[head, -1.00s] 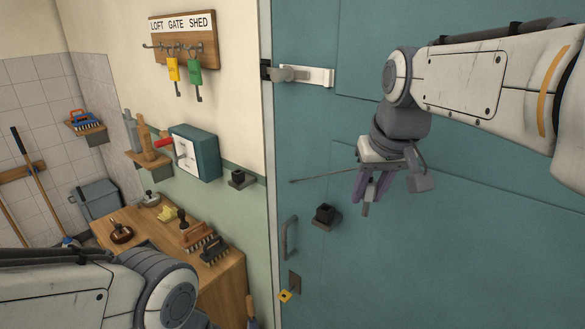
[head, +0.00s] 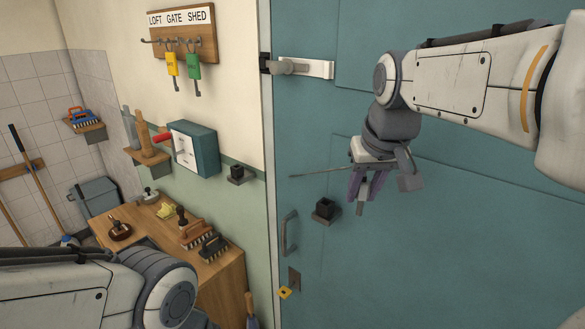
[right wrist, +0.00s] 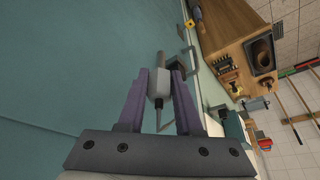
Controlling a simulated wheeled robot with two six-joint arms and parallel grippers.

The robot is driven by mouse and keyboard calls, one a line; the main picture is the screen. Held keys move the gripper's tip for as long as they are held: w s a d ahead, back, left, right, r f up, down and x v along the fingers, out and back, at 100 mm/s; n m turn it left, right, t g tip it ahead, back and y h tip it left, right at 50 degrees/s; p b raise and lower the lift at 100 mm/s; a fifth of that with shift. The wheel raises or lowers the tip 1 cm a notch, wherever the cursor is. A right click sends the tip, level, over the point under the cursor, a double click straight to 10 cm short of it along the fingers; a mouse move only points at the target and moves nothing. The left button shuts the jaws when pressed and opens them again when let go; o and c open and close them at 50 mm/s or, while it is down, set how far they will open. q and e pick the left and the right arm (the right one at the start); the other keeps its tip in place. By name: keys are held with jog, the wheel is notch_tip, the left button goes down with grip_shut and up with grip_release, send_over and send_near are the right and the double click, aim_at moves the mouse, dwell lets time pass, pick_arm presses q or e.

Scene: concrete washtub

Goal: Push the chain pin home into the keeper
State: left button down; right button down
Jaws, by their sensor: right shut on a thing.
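My right gripper (head: 361,193) hangs in front of the teal door with its purple fingers shut on the chain pin (head: 360,209). The pin is a pale grey piece, and in the right wrist view (right wrist: 158,82) it sits between the fingers. A dark box-shaped keeper (head: 325,209) is mounted on the door, left of the pin in the head view. The pin appears apart from it there; in the wrist view a dark block (right wrist: 176,68) lies just beyond the pin, and I cannot tell the gap. A second dark block (head: 237,174) is on the wall. My left gripper is out of view.
A door handle (head: 289,233) and a yellow tag (head: 285,292) are below left of the keeper. A grey latch (head: 300,67) is higher up. A wooden bench (head: 222,268) with brushes stands left. A thin rod (head: 320,171) extends left from near my gripper.

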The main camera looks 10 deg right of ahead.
jog(key=shift+w+a+p, duration=0.3)
jog(key=shift+w+a, duration=0.4)
jog(key=shift+w, duration=0.35)
jog(key=shift+w+a+p, duration=0.25)
jog(key=shift+w+a, duration=0.45)
jog(key=shift+w, duration=0.3)
jog(key=shift+w, duration=0.1)
jog(key=shift+w+a+f+p, duration=0.1)
jog(key=shift+w+a+p, duration=0.25)
jog(key=shift+w+a, duration=0.35)
jog(key=shift+w+a+p, duration=0.3)
jog(key=shift+w+a, duration=0.1)
jog(key=shift+w, duration=0.5)
jog(key=shift+w+a+f+p, duration=0.1)
jog(key=shift+w+a+p, duration=0.25)
jog(key=shift+w+a, duration=0.35)
jog(key=shift+w+d+r, duration=0.1)
jog(key=shift+w, duration=0.1)
jog(key=shift+w+a+p, duration=0.45)
jog(key=shift+w+a, duration=0.1)
jog(key=shift+w, duration=0.25)
jog(key=shift+w+a+p, duration=0.5)
jog(key=shift+w, duration=0.3)
jog(key=shift+w+a+p, duration=0.45)
jog(key=shift+w+a, duration=0.1)
jog(key=shift+w, duration=0.25)
jog(key=shift+w, duration=0.1)
